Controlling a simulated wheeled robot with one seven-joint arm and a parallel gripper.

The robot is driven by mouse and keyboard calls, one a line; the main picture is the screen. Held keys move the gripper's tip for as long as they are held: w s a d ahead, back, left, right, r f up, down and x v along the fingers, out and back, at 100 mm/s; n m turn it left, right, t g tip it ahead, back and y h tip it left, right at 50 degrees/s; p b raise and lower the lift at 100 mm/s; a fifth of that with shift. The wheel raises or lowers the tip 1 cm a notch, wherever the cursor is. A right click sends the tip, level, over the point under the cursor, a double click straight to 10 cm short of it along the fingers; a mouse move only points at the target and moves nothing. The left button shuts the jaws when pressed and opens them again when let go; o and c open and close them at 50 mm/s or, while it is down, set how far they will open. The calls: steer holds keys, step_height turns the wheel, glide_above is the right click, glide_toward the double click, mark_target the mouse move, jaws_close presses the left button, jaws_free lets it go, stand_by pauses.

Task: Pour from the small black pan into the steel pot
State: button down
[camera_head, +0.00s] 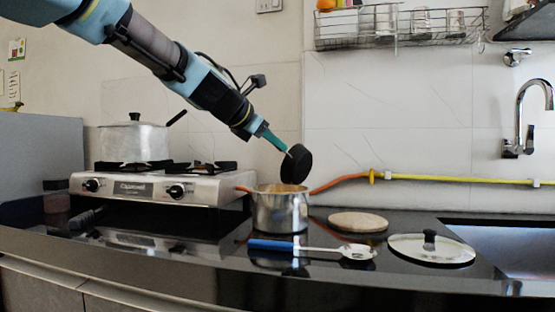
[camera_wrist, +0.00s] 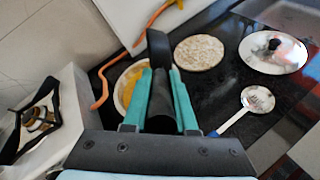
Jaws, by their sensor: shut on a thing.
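The small black pan (camera_head: 296,165) is tilted steeply, almost on edge, just above the steel pot (camera_head: 280,212). My gripper (camera_head: 272,139) is shut on the pan's handle. In the wrist view, the green fingers of my gripper (camera_wrist: 160,98) hold the dark handle between them, and the pan (camera_wrist: 158,48) shows edge-on beyond the tips. The steel pot stands on the black counter, and something yellow-orange shows inside it in the wrist view (camera_wrist: 131,78). The inside of the pan is hidden, and I cannot see anything falling from it.
A gas stove (camera_head: 160,188) with a large lidded pot (camera_head: 134,143) stands left. A spoon with a blue handle (camera_head: 270,244) lies in front of the steel pot. A round board (camera_head: 358,222), a glass lid (camera_head: 432,249) and the sink (camera_head: 510,245) are right. An orange-yellow hose (camera_head: 420,178) runs behind.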

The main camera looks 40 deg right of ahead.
steer(key=shift+w+a+r+n, duration=0.1)
steer(key=shift+w+r+n, duration=0.2)
steer(key=shift+w, duration=0.25)
steer(key=shift+w+g+p, duration=0.25)
steer(key=shift+g+p, duration=0.05)
stand_by(0.5)
steer(key=shift+w+a+n+p, duration=0.15)
steer(key=shift+w+n+p, duration=0.15)
steer(key=shift+w+n, duration=0.2)
steer(key=shift+w+r+g, duration=0.1)
steer(key=shift+w+g, duration=0.1)
steer(key=shift+g, duration=0.2)
stand_by(0.3)
steer(key=shift+w+a+n+h+p, duration=0.15)
steer(key=shift+w+n+h+p, duration=0.15)
steer(key=shift+w+n+p, duration=0.15)
steer(key=shift+r, duration=0.1)
